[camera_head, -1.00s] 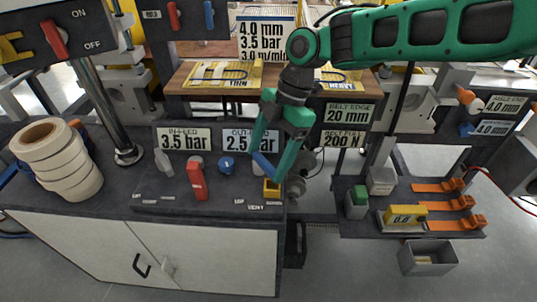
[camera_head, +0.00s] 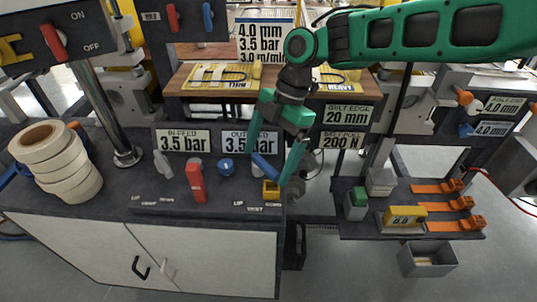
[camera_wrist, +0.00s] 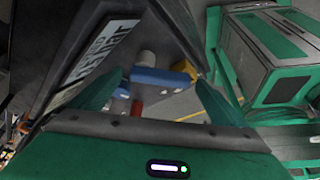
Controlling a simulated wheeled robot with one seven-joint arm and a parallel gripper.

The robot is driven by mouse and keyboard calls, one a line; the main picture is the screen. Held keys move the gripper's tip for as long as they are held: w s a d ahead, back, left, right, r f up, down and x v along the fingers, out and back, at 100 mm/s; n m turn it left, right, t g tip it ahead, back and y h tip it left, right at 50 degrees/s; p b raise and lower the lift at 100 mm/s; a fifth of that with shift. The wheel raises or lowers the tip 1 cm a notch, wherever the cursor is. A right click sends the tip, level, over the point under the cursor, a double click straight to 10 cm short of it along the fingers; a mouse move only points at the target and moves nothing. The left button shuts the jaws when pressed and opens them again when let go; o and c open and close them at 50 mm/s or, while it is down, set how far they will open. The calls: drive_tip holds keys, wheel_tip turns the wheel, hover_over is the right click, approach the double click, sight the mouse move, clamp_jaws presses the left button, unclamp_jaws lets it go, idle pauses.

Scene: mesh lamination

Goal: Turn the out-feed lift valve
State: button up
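The out-feed lift valve shows as a blue lever (camera_head: 264,168) at the right end of the dark valve panel, beside a yellow block (camera_head: 271,190). It lies slanted, down to the right. My gripper (camera_head: 274,170) is over it, with its two teal fingers spread, one on each side of the lever. In the wrist view the blue lever (camera_wrist: 160,77) lies between the open fingertips (camera_wrist: 160,78). Whether a finger touches it, I cannot tell. The out-feed display (camera_head: 249,143) above reads 3.5 bar. Part of the valve is hidden by my gripper.
A red lever (camera_head: 196,181) and a blue knob (camera_head: 226,167) stand left of my gripper on the panel. The in-feed display (camera_head: 184,141) reads 3.5 bar. A roll stack (camera_head: 62,165) stands at the left. A shelf with orange clamps (camera_head: 448,203) is at the right.

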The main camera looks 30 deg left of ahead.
drive_tip(key=v, duration=1)
drive_tip(key=shift+r, duration=0.35)
drive_tip(key=shift+w+d, duration=0.1)
drive_tip(key=shift+w, duration=0.05)
